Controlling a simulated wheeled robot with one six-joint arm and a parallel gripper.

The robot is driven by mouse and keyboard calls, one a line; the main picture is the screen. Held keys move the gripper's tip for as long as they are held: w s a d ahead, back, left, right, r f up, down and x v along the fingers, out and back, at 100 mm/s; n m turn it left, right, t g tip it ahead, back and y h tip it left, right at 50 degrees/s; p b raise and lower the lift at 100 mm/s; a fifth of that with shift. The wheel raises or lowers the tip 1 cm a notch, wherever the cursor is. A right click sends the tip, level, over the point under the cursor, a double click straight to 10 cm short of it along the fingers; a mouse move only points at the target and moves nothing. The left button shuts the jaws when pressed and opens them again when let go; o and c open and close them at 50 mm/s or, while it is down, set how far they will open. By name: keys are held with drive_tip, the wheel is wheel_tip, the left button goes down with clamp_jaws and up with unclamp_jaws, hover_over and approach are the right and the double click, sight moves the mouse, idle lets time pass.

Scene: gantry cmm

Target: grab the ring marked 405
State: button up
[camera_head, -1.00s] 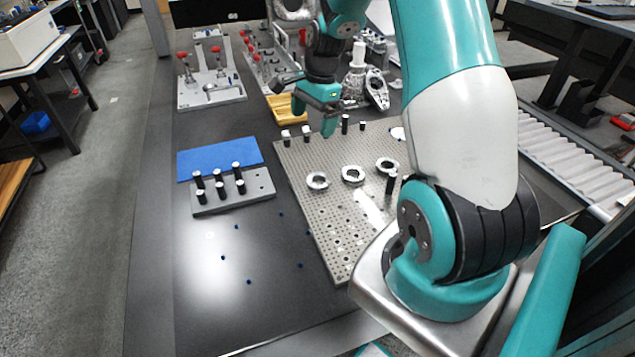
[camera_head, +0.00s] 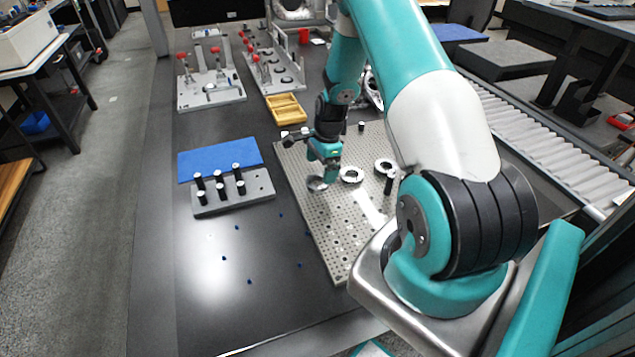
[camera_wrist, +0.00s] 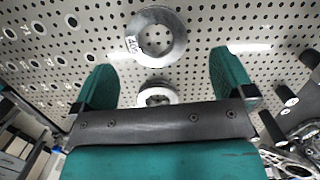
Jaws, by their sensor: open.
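Three metal rings lie on the perforated plate (camera_head: 345,222): a left ring (camera_head: 314,185), a middle ring (camera_head: 352,175) and a right ring (camera_head: 385,166). My gripper (camera_head: 326,174) is low over the left ring and partly covers it. A second ring (camera_wrist: 157,92) shows between the fingers, partly hidden by the gripper body.
A black post (camera_head: 389,184) stands close to the right ring. A block with several black pegs (camera_head: 262,184) and a blue mat (camera_head: 215,157) lie left of the plate. A yellow tray (camera_head: 286,109) and fixtures stand behind. The plate's near part is free of rings.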

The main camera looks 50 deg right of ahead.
sight(318, 178)
drive_tip(key=f, duration=0.2)
drive_tip(key=a+f, duration=0.1)
drive_tip(key=f, duration=0.1)
drive_tip(key=shift+a+f+p, duration=0.1)
drive_tip(key=shift+f+p, duration=0.05)
drive_tip(key=shift+p, duration=0.25)
drive_tip(key=shift+w, duration=0.1)
drive_tip(key=c, duration=1.2)
